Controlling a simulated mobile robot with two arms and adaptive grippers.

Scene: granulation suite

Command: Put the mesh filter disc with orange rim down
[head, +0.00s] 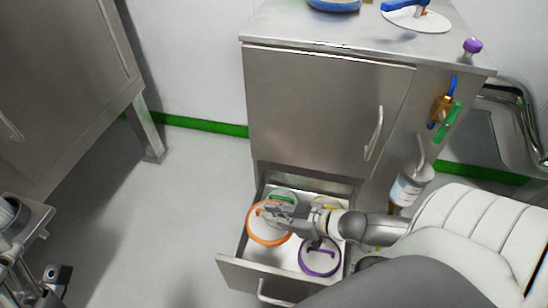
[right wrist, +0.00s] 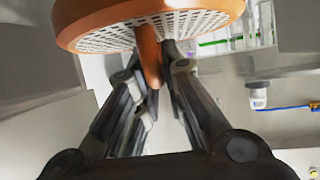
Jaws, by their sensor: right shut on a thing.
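The mesh filter disc with orange rim (head: 251,232) is over the left part of an open drawer (head: 233,268) in the head view. My right gripper (head: 272,212) is shut on it. In the right wrist view the disc (right wrist: 108,38) shows its perforated white face and orange rim, and my right gripper's fingers (right wrist: 154,85) close on its orange handle. I cannot tell whether the disc touches the drawer floor. At the left edge of the head view, part of my left arm shows, but its fingertips cannot be made out.
In the drawer lie a purple-rimmed disc (head: 320,262), a green-rimmed disc (head: 284,194) and a yellow-rimmed one (head: 327,202), partly hidden. The steel cabinet (head: 310,105) stands above the drawer. A labelled bottle (head: 410,186) is at its right side. Open floor (head: 180,220) lies left.

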